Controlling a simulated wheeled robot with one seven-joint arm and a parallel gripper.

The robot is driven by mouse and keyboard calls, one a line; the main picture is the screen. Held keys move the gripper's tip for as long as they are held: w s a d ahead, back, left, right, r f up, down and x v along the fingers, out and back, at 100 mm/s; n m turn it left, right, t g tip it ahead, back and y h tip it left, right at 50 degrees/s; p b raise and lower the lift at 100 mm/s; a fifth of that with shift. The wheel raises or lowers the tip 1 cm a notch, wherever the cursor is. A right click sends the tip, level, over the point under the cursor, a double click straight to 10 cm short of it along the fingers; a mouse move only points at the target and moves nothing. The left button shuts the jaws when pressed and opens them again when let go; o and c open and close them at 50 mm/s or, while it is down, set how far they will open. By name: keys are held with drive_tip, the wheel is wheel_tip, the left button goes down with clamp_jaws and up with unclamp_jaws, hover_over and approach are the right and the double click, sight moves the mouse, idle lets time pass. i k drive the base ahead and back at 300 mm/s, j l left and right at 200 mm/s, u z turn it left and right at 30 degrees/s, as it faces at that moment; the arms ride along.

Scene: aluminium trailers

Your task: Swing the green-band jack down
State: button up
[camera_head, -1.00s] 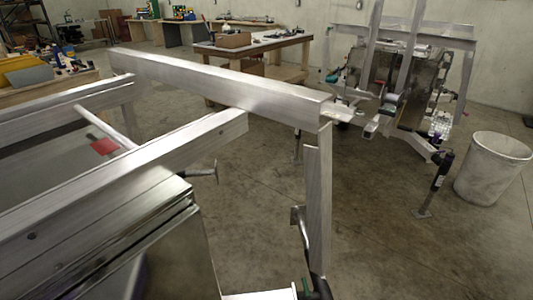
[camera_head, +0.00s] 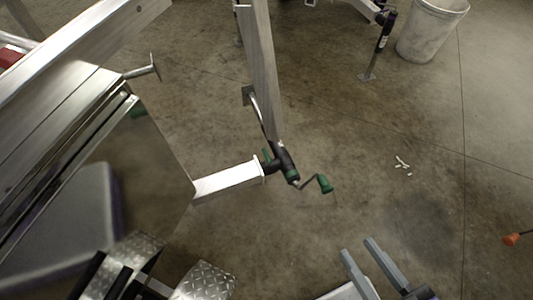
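The green-band jack (camera_head: 285,162) is at the end of a bare aluminium trailer tongue (camera_head: 228,180), left of centre in the head view. Its dark body has green parts, and its crank ends in a green grip (camera_head: 325,184) pointing right. Its leg runs up the picture to a small foot plate (camera_head: 248,95), so the jack looks laid over rather than upright; its exact tilt is hard to tell. My gripper (camera_head: 358,247) is at the bottom edge, below and right of the jack. Its two grey fingers are apart, with nothing between them, and it does not touch the jack.
Another dark jack (camera_head: 385,32) and a white bucket (camera_head: 432,28) are at the top. An orange-tipped item (camera_head: 511,239) is at right.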

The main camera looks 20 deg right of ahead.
sight(283, 161)
drive_tip(key=i+l+z, duration=0.25)
drive_tip(key=l+z, duration=0.15)
drive_tip(key=i+l+z, duration=0.35)
drive_tip(key=l, duration=0.15)
